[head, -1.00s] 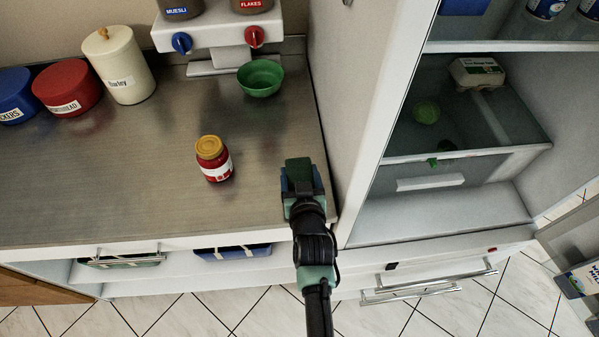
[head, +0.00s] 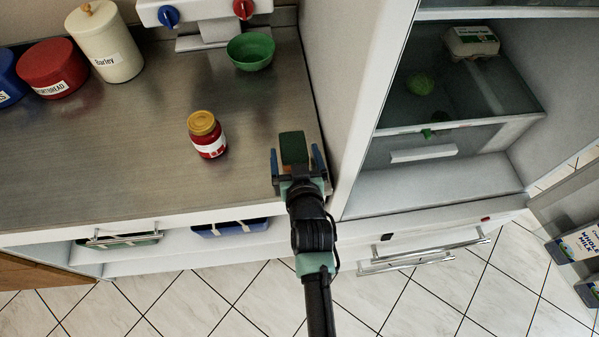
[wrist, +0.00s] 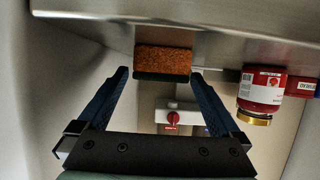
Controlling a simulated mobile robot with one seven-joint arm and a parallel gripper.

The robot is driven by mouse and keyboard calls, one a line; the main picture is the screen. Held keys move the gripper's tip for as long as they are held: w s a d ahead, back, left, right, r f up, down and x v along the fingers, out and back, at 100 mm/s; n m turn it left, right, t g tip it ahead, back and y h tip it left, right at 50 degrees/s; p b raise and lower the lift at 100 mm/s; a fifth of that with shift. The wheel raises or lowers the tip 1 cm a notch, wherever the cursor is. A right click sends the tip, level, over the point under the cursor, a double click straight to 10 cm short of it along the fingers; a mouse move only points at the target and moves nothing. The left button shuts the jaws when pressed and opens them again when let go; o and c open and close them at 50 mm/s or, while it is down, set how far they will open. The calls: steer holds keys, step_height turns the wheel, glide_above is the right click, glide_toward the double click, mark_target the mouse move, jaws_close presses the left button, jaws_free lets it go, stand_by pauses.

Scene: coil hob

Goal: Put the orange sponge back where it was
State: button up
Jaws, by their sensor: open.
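The orange sponge has a dark green scouring side. In the head view its green face (head: 293,146) shows at the right end of the steel counter, near the front edge. In the wrist view its orange face (wrist: 163,60) shows just beyond the fingertips. My gripper (head: 295,151) is open, with one blue finger on each side of the sponge and a gap on both sides. In the wrist view my gripper (wrist: 159,74) is empty, its fingers spread wider than the sponge. The sponge appears to rest on the counter; its underside is hidden in the head view.
A red jar with a yellow lid (head: 207,135) stands left of the sponge. A green bowl (head: 250,51) is further back. A white fridge side wall (head: 354,110) rises close on the right. The counter's middle (head: 120,150) is clear.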

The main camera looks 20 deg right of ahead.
steer(key=v, duration=0.9)
steer(key=w+a+r+n+t, duration=0.1)
steer(key=w+a+r+t, duration=0.15)
steer(key=r, duration=0.75)
steer(key=w+a+r+t+y, duration=0.15)
steer(key=w+r, duration=0.25)
steer(key=r, duration=0.6)
steer(key=w+a+r+n+t+h, duration=0.1)
steer(key=w+r+t, duration=0.15)
steer(key=r, duration=0.65)
steer(key=s+a+r+t+y, duration=0.1)
steer(key=s+a+r+t, duration=0.1)
steer(key=r, duration=0.8)
steer(key=s+a+r+t+y, duration=0.1)
steer(key=s+a+r+t, duration=0.2)
steer(key=r, duration=0.8)
steer(key=s+a+r+n+t+y, duration=0.1)
steer(key=s+a+r+t, duration=0.2)
steer(key=s+r, duration=0.3)
step_height(320, 180, up, 4)
steer(key=shift+r, duration=0.25)
steer(key=shift+a+f, duration=0.1)
steer(key=shift+a, duration=0.05)
